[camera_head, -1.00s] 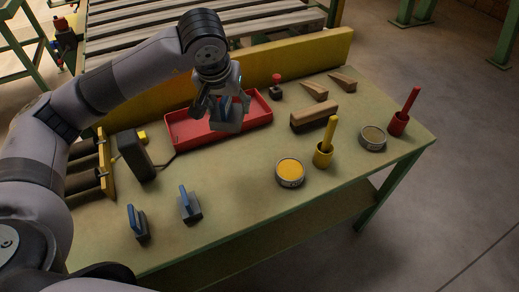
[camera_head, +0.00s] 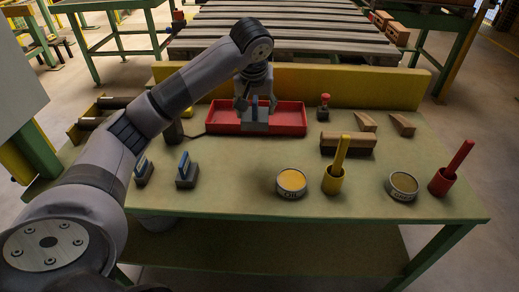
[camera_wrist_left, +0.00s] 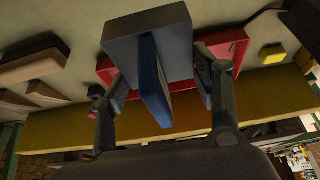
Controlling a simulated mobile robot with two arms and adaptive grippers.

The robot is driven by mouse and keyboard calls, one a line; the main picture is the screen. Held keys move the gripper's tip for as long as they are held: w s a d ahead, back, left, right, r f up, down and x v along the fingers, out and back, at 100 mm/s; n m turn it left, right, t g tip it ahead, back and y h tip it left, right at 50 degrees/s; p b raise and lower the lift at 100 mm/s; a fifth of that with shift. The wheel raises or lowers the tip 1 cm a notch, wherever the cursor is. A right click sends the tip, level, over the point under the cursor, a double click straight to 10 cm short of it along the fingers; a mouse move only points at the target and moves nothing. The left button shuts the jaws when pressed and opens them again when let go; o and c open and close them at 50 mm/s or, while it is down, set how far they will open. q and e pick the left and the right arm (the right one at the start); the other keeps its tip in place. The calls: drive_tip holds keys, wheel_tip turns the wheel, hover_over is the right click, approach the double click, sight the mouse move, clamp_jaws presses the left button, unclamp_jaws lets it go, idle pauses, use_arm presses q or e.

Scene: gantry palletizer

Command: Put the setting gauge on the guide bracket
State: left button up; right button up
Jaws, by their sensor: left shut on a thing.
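My left gripper (camera_head: 256,102) is shut on a grey block with a blue upright handle (camera_head: 255,122). In the left wrist view the fingers (camera_wrist_left: 163,100) stand on either side of the blue handle (camera_wrist_left: 150,82), and the grey base (camera_wrist_left: 148,37) lies beyond it. In the head view the block appears in front of the red tray (camera_head: 288,129); whether it touches the tray I cannot tell. Two similar grey blocks with blue handles (camera_head: 187,171) (camera_head: 144,171) stand at the table's left. I cannot tell which thing is the guide bracket. My right gripper is out of view.
The green table (camera_head: 240,185) has free room at front and centre. A yellow board (camera_head: 390,90) runs along its back. Dark rollers lie at left.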

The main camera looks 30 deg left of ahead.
use_arm(q)
wheel_tip(320, 180, down, 9)
drive_tip(key=shift+d+f, duration=0.15)
drive_tip(key=shift+f, duration=0.6)
wheel_tip(320, 180, down, 4)
drive_tip(key=shift+r, duration=0.25)
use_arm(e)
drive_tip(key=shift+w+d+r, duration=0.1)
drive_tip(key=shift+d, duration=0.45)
use_arm(q)
drive_tip(key=o, duration=1.1)
drive_tip(key=shift+f, duration=0.15)
drive_tip(key=shift+c, duration=0.2)
drive_tip(key=o, duration=0.5)
drive_tip(key=shift+c, duration=0.2)
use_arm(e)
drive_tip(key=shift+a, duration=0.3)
